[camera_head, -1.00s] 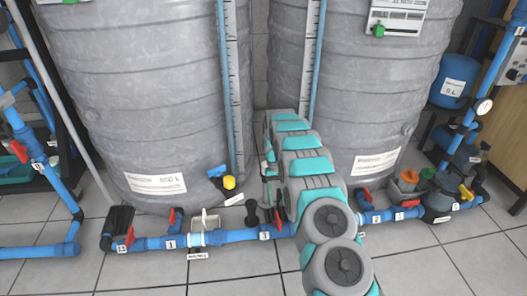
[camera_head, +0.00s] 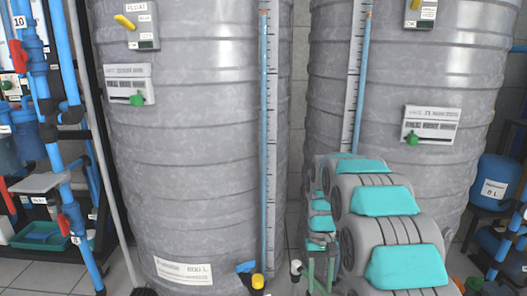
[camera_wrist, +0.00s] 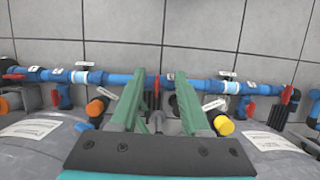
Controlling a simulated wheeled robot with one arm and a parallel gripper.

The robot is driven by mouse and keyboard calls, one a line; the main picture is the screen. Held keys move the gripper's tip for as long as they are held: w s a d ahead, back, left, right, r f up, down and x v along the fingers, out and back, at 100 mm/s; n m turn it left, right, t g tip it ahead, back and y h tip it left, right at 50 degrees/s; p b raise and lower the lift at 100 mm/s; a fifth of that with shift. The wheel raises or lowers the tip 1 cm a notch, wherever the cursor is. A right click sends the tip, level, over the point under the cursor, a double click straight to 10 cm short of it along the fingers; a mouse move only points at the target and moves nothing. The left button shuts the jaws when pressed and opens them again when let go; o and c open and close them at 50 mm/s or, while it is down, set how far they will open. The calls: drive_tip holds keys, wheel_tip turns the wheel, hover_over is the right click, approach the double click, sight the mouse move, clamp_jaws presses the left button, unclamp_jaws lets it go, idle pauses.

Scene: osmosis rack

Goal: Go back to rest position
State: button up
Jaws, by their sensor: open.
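My arm is raised and bent in front of the gap between two large grey tanks, the left tank (camera_head: 185,190) and the right tank (camera_head: 440,75). In the wrist view my gripper (camera_wrist: 160,92) has its two green fingers spread apart with nothing between them. In the head view the green fingers (camera_head: 321,268) show partly, low in the picture, beside my arm links.
A yellow-topped valve (camera_head: 257,281) stands low beside the gripper; a yellow knob (camera_wrist: 223,125) shows in the wrist view. Red valve handles (camera_wrist: 289,94) line the pipe. A pipe rack (camera_head: 60,140) stands left, and a blue canister (camera_head: 494,187) right.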

drive_tip(key=s+r+p, duration=0.1)
drive_tip(key=s+r, duration=0.5)
drive_tip(key=s, duration=0.3)
drive_tip(key=s+r+p, duration=0.2)
drive_tip(key=s+r, duration=0.4)
drive_tip(key=s, duration=0.3)
drive_tip(key=s+r+t+p, duration=0.1)
drive_tip(key=s+p, duration=0.1)
drive_tip(key=s, duration=1.5)
drive_tip(key=shift+s+a+r+t, duration=0.15)
drive_tip(key=shift+r+t, duration=0.15)
drive_tip(key=shift+r, duration=0.1)
